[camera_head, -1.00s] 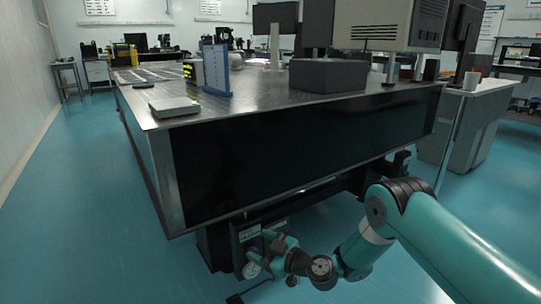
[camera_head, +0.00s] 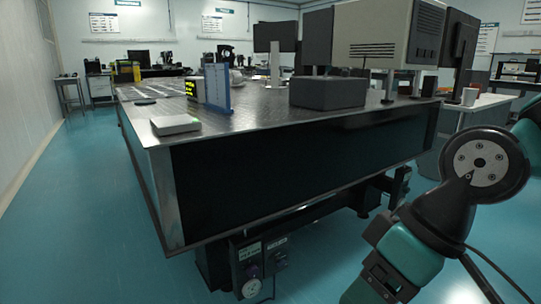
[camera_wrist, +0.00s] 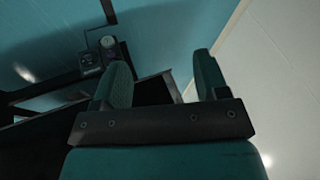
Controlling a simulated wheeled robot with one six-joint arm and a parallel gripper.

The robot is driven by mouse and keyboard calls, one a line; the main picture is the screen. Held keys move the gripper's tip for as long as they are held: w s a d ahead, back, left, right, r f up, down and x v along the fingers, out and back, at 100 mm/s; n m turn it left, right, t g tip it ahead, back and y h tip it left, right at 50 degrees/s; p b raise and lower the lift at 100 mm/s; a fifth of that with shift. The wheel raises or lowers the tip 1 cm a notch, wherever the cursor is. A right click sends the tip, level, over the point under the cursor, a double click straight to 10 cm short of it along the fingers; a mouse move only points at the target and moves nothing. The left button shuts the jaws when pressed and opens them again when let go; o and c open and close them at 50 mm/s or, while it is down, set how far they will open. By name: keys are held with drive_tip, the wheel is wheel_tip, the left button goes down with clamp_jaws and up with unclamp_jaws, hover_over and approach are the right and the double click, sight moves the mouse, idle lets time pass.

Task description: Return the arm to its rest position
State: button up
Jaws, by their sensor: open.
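My gripper (camera_wrist: 160,75) shows in the wrist view with its two green fingers apart and nothing between them. In that view the dark side of the optical table and the blue floor lie beyond the fingers. In the head view my arm (camera_head: 440,215) is folded at the lower right, in front of the table's right part. The gripper itself is outside the head view.
The optical table (camera_head: 290,180) fills the middle, with a control box (camera_head: 249,270) under its near edge. A white flat box (camera_head: 175,125), a blue panel (camera_head: 217,88), a dark grey box (camera_head: 328,93) and monitors stand on it. The blue floor (camera_head: 85,230) at left is clear.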

drive_tip(key=s+d+m+h, duration=0.1)
drive_tip(key=s+d+m, duration=0.15)
drive_tip(key=s, duration=0.25)
wheel_tip(320, 180, up, 38)
drive_tip(key=p, duration=3.8)
drive_tip(key=shift+w+d+n, duration=0.2)
drive_tip(key=shift+d+n, duration=0.05)
drive_tip(key=shift+n, duration=0.1)
drive_tip(key=shift+c, duration=0.2)
